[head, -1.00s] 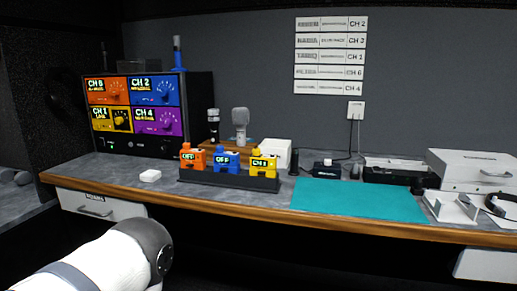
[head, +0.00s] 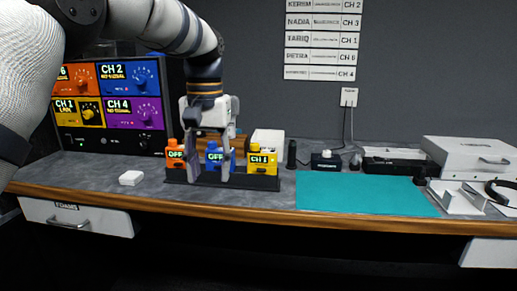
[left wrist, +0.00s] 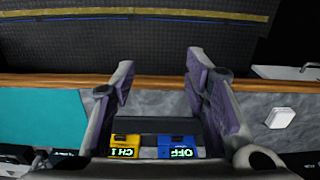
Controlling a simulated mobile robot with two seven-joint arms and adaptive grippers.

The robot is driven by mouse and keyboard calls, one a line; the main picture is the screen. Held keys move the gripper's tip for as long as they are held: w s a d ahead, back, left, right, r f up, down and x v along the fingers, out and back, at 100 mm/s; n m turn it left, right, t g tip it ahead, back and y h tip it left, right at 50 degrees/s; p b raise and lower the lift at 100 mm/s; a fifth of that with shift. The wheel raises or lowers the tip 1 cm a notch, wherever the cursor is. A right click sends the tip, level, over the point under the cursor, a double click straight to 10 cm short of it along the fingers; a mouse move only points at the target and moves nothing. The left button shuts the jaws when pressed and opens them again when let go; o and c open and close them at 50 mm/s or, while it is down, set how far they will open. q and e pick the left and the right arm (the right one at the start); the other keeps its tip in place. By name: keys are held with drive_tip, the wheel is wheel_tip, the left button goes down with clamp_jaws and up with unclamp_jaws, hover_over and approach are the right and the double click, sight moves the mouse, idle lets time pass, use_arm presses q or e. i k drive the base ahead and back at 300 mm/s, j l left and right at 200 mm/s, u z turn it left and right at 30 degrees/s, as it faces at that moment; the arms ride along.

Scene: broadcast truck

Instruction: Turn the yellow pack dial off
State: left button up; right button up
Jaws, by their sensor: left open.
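The yellow pack (head: 263,160) stands at the right end of the dark rack (head: 240,182), its screen reading CH 1. The blue pack (head: 214,160) in the middle and the orange pack (head: 175,156) at the left both read OFF. My left gripper (head: 209,178) is open, pointing down in front of the blue pack, left of the yellow one. In the left wrist view, the yellow pack (left wrist: 125,146) and blue pack (left wrist: 177,147) show between the bases of my spread fingers (left wrist: 160,70). The yellow pack's dial is not clear. My right gripper is out of view.
A receiver (head: 109,140) with coloured channel panels stands at the left, partly behind my arm. A clear teal mat (head: 365,194) lies to the right. The wooden desk edge (head: 300,221) runs along the front.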

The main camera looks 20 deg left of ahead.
sight(254, 146)
drive_tip(key=i, duration=0.85)
